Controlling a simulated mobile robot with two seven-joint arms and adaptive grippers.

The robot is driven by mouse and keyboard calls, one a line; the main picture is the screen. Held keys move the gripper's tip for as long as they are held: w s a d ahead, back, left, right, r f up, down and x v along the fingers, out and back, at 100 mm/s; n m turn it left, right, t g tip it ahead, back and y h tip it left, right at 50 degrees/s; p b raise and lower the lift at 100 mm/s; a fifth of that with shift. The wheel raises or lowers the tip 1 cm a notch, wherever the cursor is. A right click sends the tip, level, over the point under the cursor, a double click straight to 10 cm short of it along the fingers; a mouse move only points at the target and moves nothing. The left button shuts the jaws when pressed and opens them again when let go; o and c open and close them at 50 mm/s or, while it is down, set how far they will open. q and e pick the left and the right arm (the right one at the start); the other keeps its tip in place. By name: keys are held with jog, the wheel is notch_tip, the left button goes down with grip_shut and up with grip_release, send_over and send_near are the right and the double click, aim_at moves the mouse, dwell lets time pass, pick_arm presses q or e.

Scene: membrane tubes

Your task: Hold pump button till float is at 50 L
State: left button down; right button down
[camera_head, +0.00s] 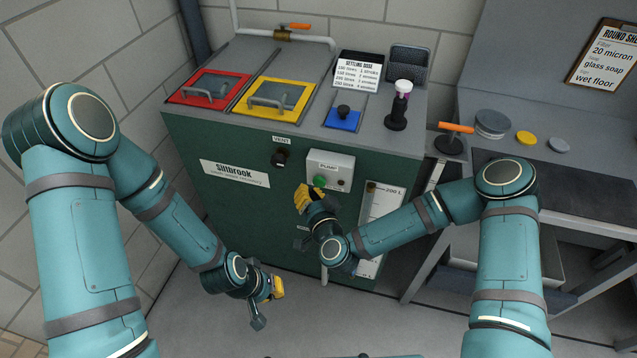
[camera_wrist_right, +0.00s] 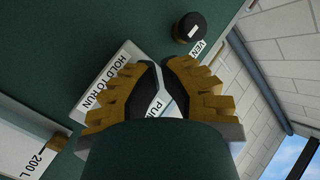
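The light grey pump box (camera_head: 331,164) is on the green cabinet's front, with a green button (camera_head: 319,181) on it. My right gripper (camera_head: 302,193) is close in front of the box's lower left. Its fingertips are nearly together and hold nothing I can see. In the right wrist view the fingers (camera_wrist_right: 163,68) cover part of the box, and the button is hidden; contact cannot be told. The white gauge (camera_head: 383,204) has a 200 L mark and a small brown piece near its top. My left gripper (camera_head: 274,289) hangs low, away from the cabinet.
A black vent knob (camera_head: 278,157) is left of the box. Red (camera_head: 209,87) and yellow (camera_head: 273,95) framed lids, a blue square with a black knob (camera_head: 343,116) and a dosing card (camera_head: 358,75) are on top. A bench (camera_head: 560,180) stands at right.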

jog(key=shift+s+a, duration=0.25)
jog(key=shift+s, duration=0.55)
jog(key=shift+s+a, duration=0.3)
jog(key=shift+s, duration=0.5)
jog(key=shift+s+a, duration=0.25)
jog(key=shift+s, duration=0.55)
